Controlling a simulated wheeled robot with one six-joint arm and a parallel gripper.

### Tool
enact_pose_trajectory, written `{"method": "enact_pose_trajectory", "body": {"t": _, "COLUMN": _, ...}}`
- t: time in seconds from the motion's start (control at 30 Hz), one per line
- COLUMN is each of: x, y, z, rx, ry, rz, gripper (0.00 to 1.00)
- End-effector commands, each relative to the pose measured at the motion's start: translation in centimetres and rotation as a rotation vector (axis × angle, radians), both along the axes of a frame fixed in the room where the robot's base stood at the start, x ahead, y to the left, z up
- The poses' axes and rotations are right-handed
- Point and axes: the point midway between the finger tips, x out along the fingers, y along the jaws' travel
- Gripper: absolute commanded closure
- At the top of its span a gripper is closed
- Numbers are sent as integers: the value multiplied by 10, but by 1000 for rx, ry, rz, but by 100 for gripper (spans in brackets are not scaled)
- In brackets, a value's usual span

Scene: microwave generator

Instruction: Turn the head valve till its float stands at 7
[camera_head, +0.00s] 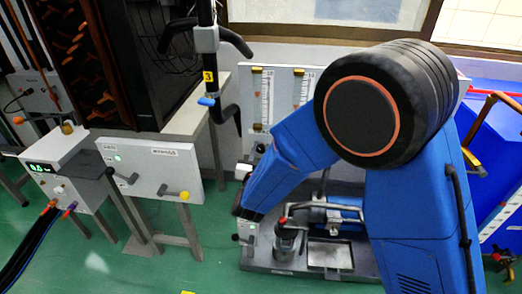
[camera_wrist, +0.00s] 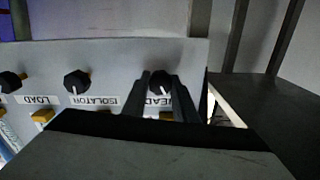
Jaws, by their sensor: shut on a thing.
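In the wrist view the head valve is a black knob (camera_wrist: 160,79) with a pale pointer mark, on a grey panel (camera_wrist: 130,55) above an upside-down HEAD label. My gripper (camera_wrist: 162,90) is shut on this knob, one dark finger on each side. In the head view the flowmeter panel (camera_head: 284,73) stands behind my blue arm, with two upright float tubes, a left one (camera_head: 265,95) and a right one (camera_head: 300,88), in sight. My arm covers the rest of the panel, the head valve and my gripper. I cannot read a float height for the head.
In the wrist view the ISOLATOR knob (camera_wrist: 77,82) and the LOAD knob (camera_wrist: 10,82) sit to the left on the same panel. In the head view a grey box with a green display (camera_head: 40,168) and a white switch panel (camera_head: 150,170) stand at left.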

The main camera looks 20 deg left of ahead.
Motion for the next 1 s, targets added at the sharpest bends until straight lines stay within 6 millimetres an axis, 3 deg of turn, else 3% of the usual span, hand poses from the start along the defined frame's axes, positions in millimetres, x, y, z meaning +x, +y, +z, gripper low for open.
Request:
{"method": "enact_pose_trajectory", "body": {"t": 0.57, "x": -1, "y": 0, "z": -1, "rx": -35, "ry": -6, "rz": 0, "gripper": 97}}
{"method": "enact_pose_trajectory", "body": {"t": 0.6, "x": -1, "y": 0, "z": -1, "rx": -35, "ry": -6, "rz": 0, "gripper": 67}}
{"method": "enact_pose_trajectory", "body": {"t": 0.67, "x": -1, "y": 0, "z": -1, "rx": -35, "ry": -6, "rz": 0, "gripper": 55}}
{"method": "enact_pose_trajectory", "body": {"t": 1.0, "x": -2, "y": 0, "z": 0, "rx": -34, "ry": -7, "rz": 0, "gripper": 55}}
